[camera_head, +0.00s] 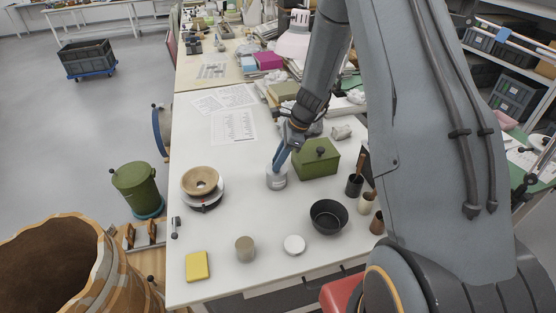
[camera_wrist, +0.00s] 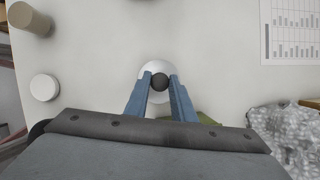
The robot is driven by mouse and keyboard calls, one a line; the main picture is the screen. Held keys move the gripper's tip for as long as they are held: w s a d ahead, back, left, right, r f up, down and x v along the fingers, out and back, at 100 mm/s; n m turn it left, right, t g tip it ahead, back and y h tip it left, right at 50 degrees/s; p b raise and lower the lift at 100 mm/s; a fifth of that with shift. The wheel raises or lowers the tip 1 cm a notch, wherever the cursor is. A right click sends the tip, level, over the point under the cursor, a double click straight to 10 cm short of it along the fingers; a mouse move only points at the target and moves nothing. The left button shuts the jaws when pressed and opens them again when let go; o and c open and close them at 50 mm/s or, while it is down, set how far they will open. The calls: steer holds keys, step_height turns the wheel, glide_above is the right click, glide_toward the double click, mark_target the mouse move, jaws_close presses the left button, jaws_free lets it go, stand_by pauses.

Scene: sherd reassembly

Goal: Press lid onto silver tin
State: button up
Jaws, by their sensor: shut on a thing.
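The silver tin (camera_head: 276,182) stands upright on the white table, left of a green box. My gripper (camera_head: 280,164) reaches down to the top of the tin. In the wrist view my gripper (camera_wrist: 160,84) is shut on the dark round knob (camera_wrist: 160,80) of a pale round lid (camera_wrist: 154,69). The fingers cover part of the lid, and the tin's body is hidden below it in that view. The lid is over the tin's top; I cannot tell whether it is fully seated.
The green box (camera_head: 316,158) stands close on the right. A black bowl (camera_head: 328,217), a white disc (camera_head: 294,245), a beige cylinder (camera_head: 245,249) and a yellow block (camera_head: 197,266) are nearer the front.

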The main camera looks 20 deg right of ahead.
steer(key=o, duration=1.6)
steer(key=shift+r, duration=0.1)
steer(key=shift+r+p, duration=2.55)
steer(key=shift+r, duration=0.9)
jaws_close()
steer(key=shift+f, duration=0.2)
